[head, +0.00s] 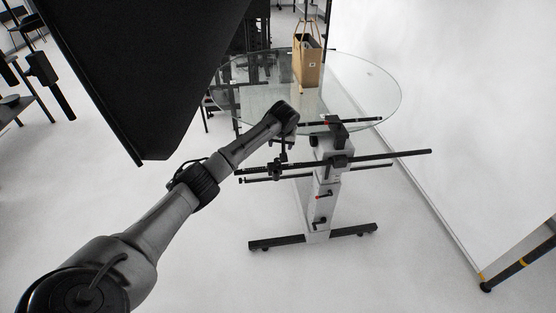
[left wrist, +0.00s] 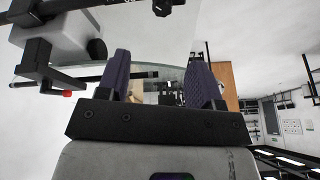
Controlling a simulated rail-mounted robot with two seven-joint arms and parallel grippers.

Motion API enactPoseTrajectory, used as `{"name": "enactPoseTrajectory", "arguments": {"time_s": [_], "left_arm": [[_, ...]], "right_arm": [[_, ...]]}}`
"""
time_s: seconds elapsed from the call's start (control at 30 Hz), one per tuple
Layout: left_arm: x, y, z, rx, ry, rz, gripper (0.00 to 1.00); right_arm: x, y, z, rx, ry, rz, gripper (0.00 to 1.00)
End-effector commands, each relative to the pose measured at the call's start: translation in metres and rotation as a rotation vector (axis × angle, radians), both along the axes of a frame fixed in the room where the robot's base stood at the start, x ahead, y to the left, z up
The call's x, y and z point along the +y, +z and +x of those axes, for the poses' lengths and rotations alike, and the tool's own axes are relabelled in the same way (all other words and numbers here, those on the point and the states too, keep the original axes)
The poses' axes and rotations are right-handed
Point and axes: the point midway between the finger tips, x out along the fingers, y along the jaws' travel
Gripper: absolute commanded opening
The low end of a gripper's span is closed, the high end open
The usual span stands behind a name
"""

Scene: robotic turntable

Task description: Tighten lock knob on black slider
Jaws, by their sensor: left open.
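The camera-stand column (head: 325,190) is pale grey and upright, with long black horizontal rails (head: 400,156). A black slider block (head: 339,161) sits where a rail crosses the column. Another black upright fitting (head: 282,152) is on the rails to the left. I cannot tell which part is the lock knob. My left gripper (head: 288,115) is left of the column top, its fingers mostly hidden by my wrist. In the left wrist view its two purple-grey fingers (left wrist: 160,78) are apart, with nothing seen held. A red-tipped knob (left wrist: 69,93) shows left of them there.
A round glass turntable (head: 375,92) stands behind the column and carries a brown paper bag (head: 307,68). A large black panel (head: 150,60) fills the upper left. The stand's black foot (head: 275,243) rests on open white floor. A yellow-banded black leg (head: 515,268) is at lower right.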

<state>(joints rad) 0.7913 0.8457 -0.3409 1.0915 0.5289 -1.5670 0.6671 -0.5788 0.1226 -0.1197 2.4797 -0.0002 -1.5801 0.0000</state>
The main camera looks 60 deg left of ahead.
Motion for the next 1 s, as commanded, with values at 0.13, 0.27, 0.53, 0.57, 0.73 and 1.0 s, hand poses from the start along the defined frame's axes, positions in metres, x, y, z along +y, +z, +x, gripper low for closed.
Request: {"name": "enactPoseTrajectory", "arguments": {"time_s": [0.13,0.27,0.53,0.57,0.73,1.0], "left_arm": [[0.000,0.000,-0.002,-0.053,0.171,-0.030,0.60],[0.000,-0.001,-0.002,-0.083,0.249,-0.042,0.60],[0.009,-0.027,0.002,-0.090,0.278,-0.048,0.60],[0.011,-0.032,0.003,-0.090,0.278,-0.048,0.60],[0.023,-0.065,0.009,-0.090,0.278,-0.048,0.60],[0.037,-0.104,0.015,-0.092,0.277,-0.046,0.60]], "right_arm": [[-0.002,0.000,0.001,-0.003,0.003,-0.007,0.00],[-0.002,0.000,0.001,-0.003,0.003,-0.006,0.00],[0.000,-0.005,0.000,0.000,-0.001,0.000,0.00],[0.000,-0.007,0.000,0.000,-0.001,0.001,0.00],[0.002,-0.016,-0.001,0.002,-0.004,0.005,0.00],[0.002,-0.031,-0.001,0.002,-0.004,0.007,0.00]]}}
